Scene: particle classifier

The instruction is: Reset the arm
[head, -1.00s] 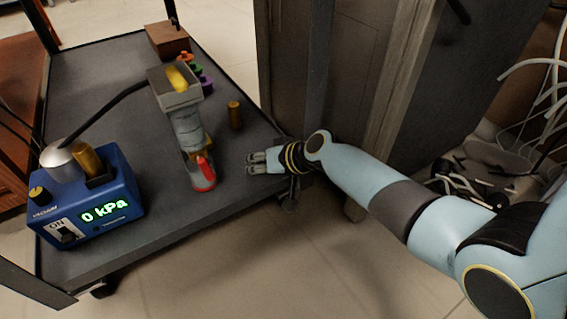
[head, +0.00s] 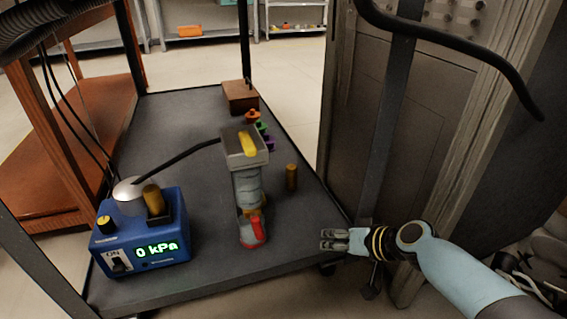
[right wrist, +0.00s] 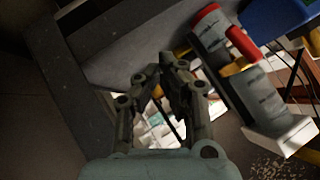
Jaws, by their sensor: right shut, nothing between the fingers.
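My right gripper (head: 336,240) is at the right front edge of the grey cart, to the right of the classifier, apart from it. Its fingers are shut and empty. It also shows in the right wrist view (right wrist: 168,66). The particle classifier (head: 246,185) stands upright on the cart, with a red part at its base and a yellow piece on its top tray. It shows tilted in the right wrist view (right wrist: 240,75). My left gripper is not in view.
The grey cart (head: 185,125) carries a blue vacuum box (head: 172,229) reading 0 kPa, a brass cylinder (head: 291,177), small coloured pieces (head: 262,128) and a brown block (head: 240,97). A dark cabinet (head: 355,110) stands close behind my right arm.

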